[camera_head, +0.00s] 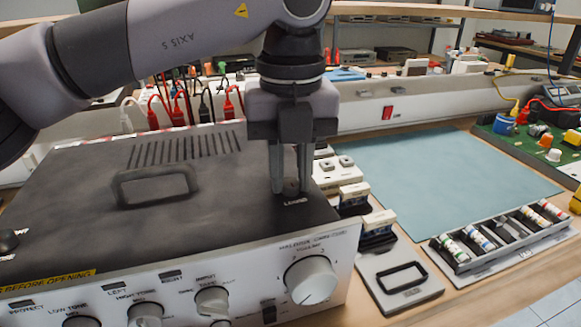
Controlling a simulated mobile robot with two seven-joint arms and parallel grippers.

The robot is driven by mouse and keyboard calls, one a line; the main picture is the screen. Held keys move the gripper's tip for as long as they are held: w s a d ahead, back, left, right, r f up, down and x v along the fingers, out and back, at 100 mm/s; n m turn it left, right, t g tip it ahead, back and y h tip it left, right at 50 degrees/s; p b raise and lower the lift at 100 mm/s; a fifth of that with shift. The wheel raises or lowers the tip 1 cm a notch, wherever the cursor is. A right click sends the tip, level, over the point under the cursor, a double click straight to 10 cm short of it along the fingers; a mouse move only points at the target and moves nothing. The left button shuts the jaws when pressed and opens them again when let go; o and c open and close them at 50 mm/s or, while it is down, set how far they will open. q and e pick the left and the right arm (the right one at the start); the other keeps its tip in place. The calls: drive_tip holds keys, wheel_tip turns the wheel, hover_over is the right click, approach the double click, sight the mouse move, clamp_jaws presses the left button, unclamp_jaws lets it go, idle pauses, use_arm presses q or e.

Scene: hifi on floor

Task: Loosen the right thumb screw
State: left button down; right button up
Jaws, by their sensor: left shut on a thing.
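The hifi is a silver-fronted box with a dark top cover (225,215) that carries a handle (155,186) and a row of slots. My left gripper (291,188) points straight down at the right part of the cover, its fingers shut on the right thumb screw. The screw is small and dark and mostly hidden between the fingertips, beside a small label on the cover. How far the screw is turned cannot be told. Another dark thumb screw (8,240) sits at the left edge of the view. My right gripper is out of view.
A blue-green mat (435,168) lies clear on the bench to the right. A grey tray with a slot (398,278) and a rack of small bottles (500,240) stand in front of it. Coloured cables (180,105) stand behind the hifi.

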sight(291, 182)
use_arm(q)
drive_tip(key=c, duration=0.9)
unclamp_jaws()
drive_tip(key=shift+c, duration=0.2)
drive_tip(key=shift+r, duration=0.15)
drive_tip(key=shift+r+p, duration=0.65)
drive_tip(key=shift+r, duration=2.8)
